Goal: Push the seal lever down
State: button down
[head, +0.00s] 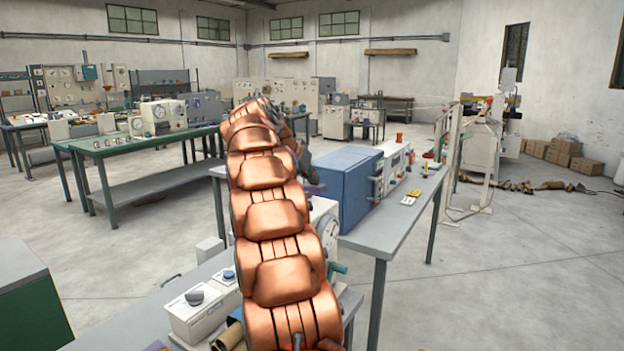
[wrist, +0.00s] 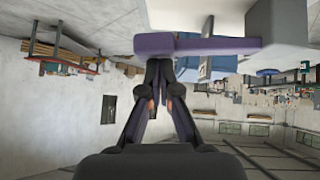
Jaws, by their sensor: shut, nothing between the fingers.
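The seal lever appears to be the purple bar (wrist: 205,47) that runs sideways across the upper part of the wrist view, its left end wider and rounded. In the head view a small purple part (head: 316,189) shows beside the blue box, mostly hidden by my arm. My gripper (wrist: 160,64) is shut and empty, with its fingertips at the edge of the bar near its left end. I cannot tell whether they touch it. In the head view my dark gripper (head: 308,175) is partly hidden behind my copper arm, close to the blue box.
The blue box (head: 345,185) stands on a grey bench (head: 405,215) beside a white instrument unit (head: 393,165). A white device with a dial (head: 325,225) stands nearer. A white frame (head: 450,165) is to the right.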

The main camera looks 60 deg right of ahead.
aim_at(314, 192)
jog(key=shift+s+f+m+t+b, duration=0.2)
jog(key=shift+f+t+b, duration=0.4)
jog(key=shift+b, duration=1.1)
jog(key=shift+s+f+m+t+b, duration=0.2)
jog(key=shift+f+b, duration=0.6)
jog(key=shift+b, duration=0.85)
jog(key=shift+s+f+m+t+b, duration=0.1)
jog(key=shift+f+m+t+b, duration=0.35)
jog(key=shift+b, duration=1.25)
jog(key=shift+f, duration=0.3)
jog(key=r+p, duration=0.2)
jog(key=r, duration=0.1)
jog(key=r+p, duration=0.1)
jog(key=r, duration=0.1)
jog(key=shift+s, duration=0.25)
jog(key=v, duration=1)
